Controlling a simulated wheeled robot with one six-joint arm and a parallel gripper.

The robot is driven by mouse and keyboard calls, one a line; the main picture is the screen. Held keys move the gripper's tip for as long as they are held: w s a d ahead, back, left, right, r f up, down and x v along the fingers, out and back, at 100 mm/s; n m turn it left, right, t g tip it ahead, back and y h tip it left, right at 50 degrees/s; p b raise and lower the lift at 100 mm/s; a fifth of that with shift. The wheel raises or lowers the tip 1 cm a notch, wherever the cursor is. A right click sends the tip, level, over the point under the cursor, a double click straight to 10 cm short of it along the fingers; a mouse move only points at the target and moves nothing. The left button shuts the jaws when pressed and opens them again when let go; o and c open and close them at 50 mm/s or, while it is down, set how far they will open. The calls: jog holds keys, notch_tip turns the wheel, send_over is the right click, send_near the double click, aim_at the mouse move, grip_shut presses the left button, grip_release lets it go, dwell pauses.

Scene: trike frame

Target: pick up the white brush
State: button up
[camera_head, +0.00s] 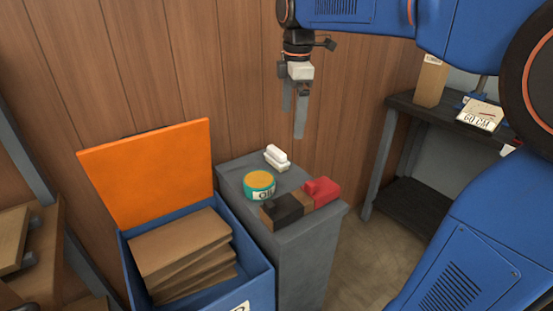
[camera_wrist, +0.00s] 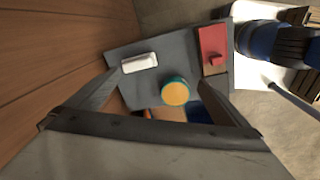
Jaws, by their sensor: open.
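The white brush (camera_head: 277,158) lies at the back of the top of a grey stand (camera_head: 296,241), near the wooden wall. It is a small white block with a raised grip. In the wrist view the brush (camera_wrist: 140,63) lies near the upper left of the grey top, beyond my fingers. My gripper (camera_head: 294,118) hangs in the air above the stand, higher than the brush and a little to its right, with its fingers pointing down. The fingers are apart with nothing between them, and my gripper (camera_wrist: 163,95) also shows spread in the wrist view.
A teal tin with a yellow top (camera_head: 260,184) stands in front of the brush. A black block (camera_head: 282,210) and a red block (camera_head: 321,191) lie at the front edge. A blue bin (camera_head: 252,282) with an orange lid (camera_head: 151,172) stands left. A dark shelf (camera_head: 398,137) stands right.

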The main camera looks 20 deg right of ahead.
aim_at(277, 150)
jog(key=w+a+r+n+g, duration=0.1)
jog(key=w+a+n, duration=0.1)
jog(key=w+n, duration=0.45)
jog(key=shift+m, duration=0.85)
jog(key=f, duration=1.1)
jog(key=w+f, duration=0.1)
jog(key=f, duration=0.5)
jog(key=shift+f, duration=0.15)
jog(key=c, duration=1.2)
jog(key=shift+o, duration=0.2)
notch_tip(277, 150, up, 10)
jog(key=shift+r, duration=0.1)
